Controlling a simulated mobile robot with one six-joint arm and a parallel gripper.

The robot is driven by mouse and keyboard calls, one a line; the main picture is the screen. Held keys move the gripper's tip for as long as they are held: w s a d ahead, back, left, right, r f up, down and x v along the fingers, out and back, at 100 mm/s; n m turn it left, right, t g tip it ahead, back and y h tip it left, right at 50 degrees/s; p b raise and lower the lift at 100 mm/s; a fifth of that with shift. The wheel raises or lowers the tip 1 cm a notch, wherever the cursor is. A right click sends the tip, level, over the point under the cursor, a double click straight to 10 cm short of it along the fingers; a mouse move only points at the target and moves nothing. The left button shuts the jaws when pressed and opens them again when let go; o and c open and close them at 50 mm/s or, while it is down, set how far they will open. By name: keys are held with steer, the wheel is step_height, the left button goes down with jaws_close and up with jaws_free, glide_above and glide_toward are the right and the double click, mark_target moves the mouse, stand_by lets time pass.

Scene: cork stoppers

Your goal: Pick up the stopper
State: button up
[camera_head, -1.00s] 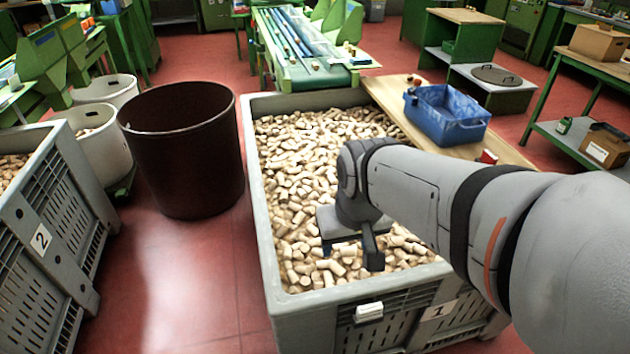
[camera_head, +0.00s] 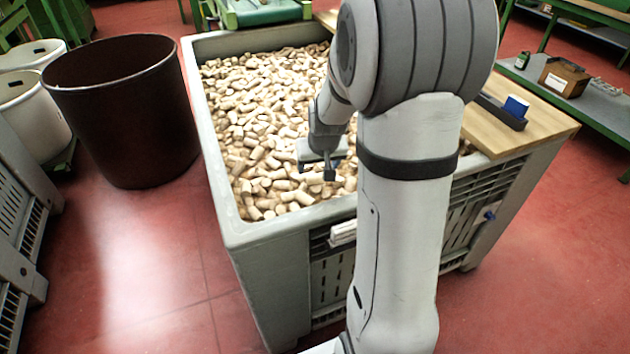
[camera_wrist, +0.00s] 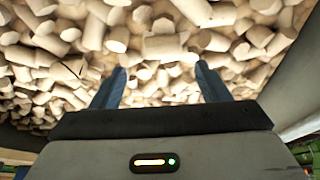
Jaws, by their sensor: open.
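Many pale cork stoppers (camera_head: 262,130) fill a large grey crate (camera_head: 228,208) in the head view. My gripper (camera_head: 328,176) hangs over the near part of the heap, close to the crate's front wall. In the wrist view its two blue fingers (camera_wrist: 160,88) are apart, with nothing held between them. Cork stoppers (camera_wrist: 165,47) lie beyond the fingertips, one of them roughly centred ahead of the gap. I cannot tell whether the fingertips touch any stopper. My arm hides the right part of the heap in the head view.
A dark brown bin (camera_head: 125,125) stands left of the crate, with white tubs (camera_head: 35,105) behind it. A wooden board (camera_head: 535,125) lies across the crate's right side, bearing a dark tray (camera_head: 500,110) with a blue block. Red floor is free at the front left.

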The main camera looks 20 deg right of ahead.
mark_target(315, 176)
steer(key=x, duration=0.1)
steer(key=b+x, duration=0.1)
steer(key=x, duration=0.3)
steer(key=shift+s+a+f, duration=0.15)
steer(key=shift+a, duration=0.1)
steer(key=shift+c, duration=0.4)
steer(key=c, duration=1)
